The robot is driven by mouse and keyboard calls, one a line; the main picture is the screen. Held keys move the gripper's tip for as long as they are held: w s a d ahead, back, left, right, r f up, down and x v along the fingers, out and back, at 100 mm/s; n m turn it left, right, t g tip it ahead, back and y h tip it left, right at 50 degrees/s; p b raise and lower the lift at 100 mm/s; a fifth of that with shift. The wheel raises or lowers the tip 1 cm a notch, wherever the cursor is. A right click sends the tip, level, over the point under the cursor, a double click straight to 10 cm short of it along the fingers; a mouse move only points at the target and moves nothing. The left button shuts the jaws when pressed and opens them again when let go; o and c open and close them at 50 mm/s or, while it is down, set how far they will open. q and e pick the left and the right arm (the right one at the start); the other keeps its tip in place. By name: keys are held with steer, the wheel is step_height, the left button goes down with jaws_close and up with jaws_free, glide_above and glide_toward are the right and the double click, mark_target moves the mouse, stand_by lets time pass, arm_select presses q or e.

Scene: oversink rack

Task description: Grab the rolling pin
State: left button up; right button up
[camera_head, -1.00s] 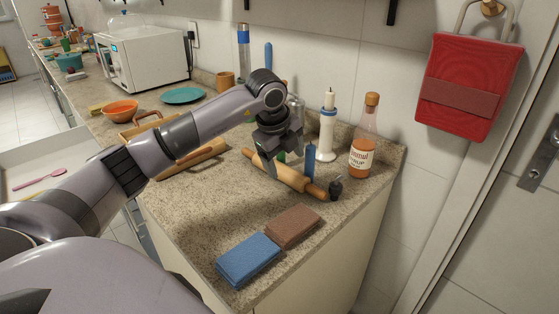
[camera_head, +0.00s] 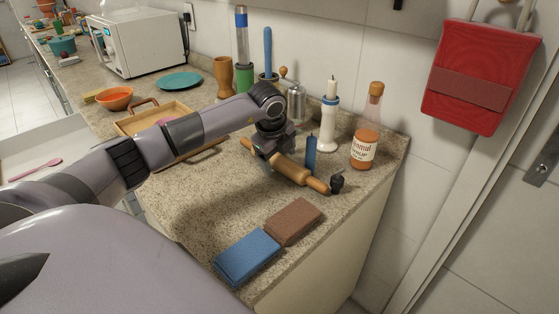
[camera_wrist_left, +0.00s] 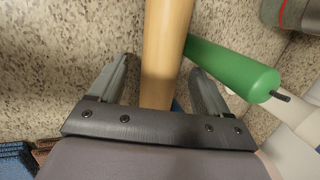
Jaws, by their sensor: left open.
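The wooden rolling pin (camera_head: 292,171) lies on the speckled counter near its right end, one handle pointing toward the small black bottle stopper. My left gripper (camera_head: 268,162) is lowered over the pin and partly covers it. In the left wrist view, the pin (camera_wrist_left: 164,60) runs between the two open fingers of my left gripper (camera_wrist_left: 155,85), with a gap on each side. My right gripper is not in view.
A blue candle-like object (camera_head: 311,152), a white candle holder (camera_head: 328,125) and a syrup bottle (camera_head: 365,135) stand close behind the pin. A green cylinder (camera_wrist_left: 235,68) lies near the right finger. Brown (camera_head: 294,221) and blue (camera_head: 247,256) cloths lie in front.

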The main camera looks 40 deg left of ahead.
mark_target(275, 163)
arm_select(q)
steer(key=c, duration=1.3)
steer(key=shift+c, duration=0.2)
steer(key=shift+s+r+b, duration=0.1)
steer(key=shift+r+b, duration=0.15)
steer(key=shift+b, duration=0.1)
steer(key=v, duration=0.4)
steer(key=w+a+b+v, duration=0.1)
steer(key=v, duration=0.1)
steer(key=shift+r, duration=0.25)
steer(key=s+a+b, duration=0.1)
steer(key=s+b, duration=0.6)
steer(key=s, duration=1.1)
steer(key=shift+s+a, duration=0.2)
steer(key=shift+s, duration=0.2)
